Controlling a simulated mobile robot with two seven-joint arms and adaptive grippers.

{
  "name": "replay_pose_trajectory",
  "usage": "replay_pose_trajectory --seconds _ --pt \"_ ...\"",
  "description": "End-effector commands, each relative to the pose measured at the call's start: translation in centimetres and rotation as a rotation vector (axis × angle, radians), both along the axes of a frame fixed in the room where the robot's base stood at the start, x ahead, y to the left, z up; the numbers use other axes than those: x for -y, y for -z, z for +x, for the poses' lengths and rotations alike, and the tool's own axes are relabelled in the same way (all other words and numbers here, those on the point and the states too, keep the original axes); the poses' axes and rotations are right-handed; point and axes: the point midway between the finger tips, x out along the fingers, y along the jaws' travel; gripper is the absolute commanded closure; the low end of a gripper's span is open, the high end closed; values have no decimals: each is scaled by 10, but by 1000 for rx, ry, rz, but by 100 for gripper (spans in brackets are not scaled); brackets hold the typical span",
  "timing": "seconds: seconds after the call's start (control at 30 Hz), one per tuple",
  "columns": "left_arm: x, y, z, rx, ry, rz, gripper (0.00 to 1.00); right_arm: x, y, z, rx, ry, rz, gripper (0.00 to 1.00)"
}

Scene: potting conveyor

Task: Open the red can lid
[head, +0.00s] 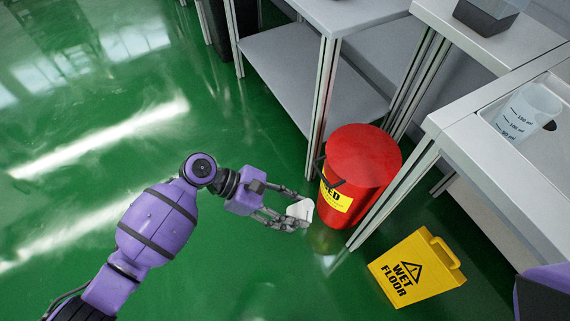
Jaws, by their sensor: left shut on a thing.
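The red can (345,208) stands on the green floor beside the table legs, with a yellow label on its front. Its round red lid (365,152) lies closed on top. A dark handle-like part shows at the can's left front. My left gripper (300,213) is just left of the can, low by its label, with its fingers around a small white object (301,209). The white object looks like a crumpled piece or small cup; I cannot tell which. My right gripper is out of view.
A yellow wet floor sign (415,268) stands right of the can. Grey metal tables (320,85) rise behind the can and to the right. Green floor is free at left.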

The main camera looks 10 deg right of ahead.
Motion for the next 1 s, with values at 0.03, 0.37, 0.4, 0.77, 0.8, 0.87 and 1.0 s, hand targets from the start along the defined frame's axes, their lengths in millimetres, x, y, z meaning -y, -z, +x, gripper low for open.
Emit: replay_pose_trajectory --seconds 0.03,0.37,0.4,0.77,0.8,0.87,1.0 --pt "5 34 6 -35 -87 -55 87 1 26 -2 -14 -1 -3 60" --pt "13 146 75 -34 -547 -354 87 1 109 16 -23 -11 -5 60" --pt "12 155 80 -28 -578 -374 87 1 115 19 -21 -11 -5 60" --pt "21 181 101 9 -666 -439 87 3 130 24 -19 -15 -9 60" --pt "27 181 103 9 -665 -440 87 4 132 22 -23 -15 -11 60" --pt "37 183 107 9 -665 -440 87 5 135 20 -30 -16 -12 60" --pt "66 188 117 8 -663 -439 87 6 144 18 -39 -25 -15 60"
